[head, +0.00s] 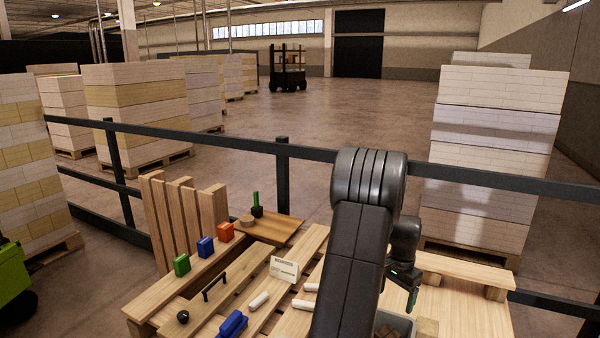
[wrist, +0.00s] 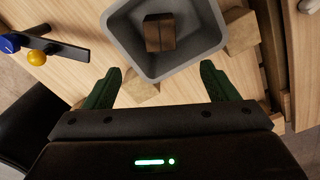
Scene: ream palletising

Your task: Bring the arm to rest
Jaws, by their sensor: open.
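My gripper (head: 410,292) hangs from my dark arm at the right of the work table, pointing down. In the wrist view my gripper (wrist: 160,72) is open, its two dark green fingers wide apart with nothing between them. A grey bin (wrist: 128,38) lies just beyond the fingertips, with brown wooden blocks (wrist: 159,33) inside it. In the head view my arm hides part of the table, and the grey bin (head: 408,324) shows only in part.
Wooden blocks (wrist: 240,30) stand beside the bin. A slatted wooden table (head: 160,300) holds green, blue (head: 205,246) and orange (head: 225,231) items, white rolls and a card (head: 285,269). A dark railing (head: 282,180) runs behind; pallet stacks (head: 490,150) stand beyond.

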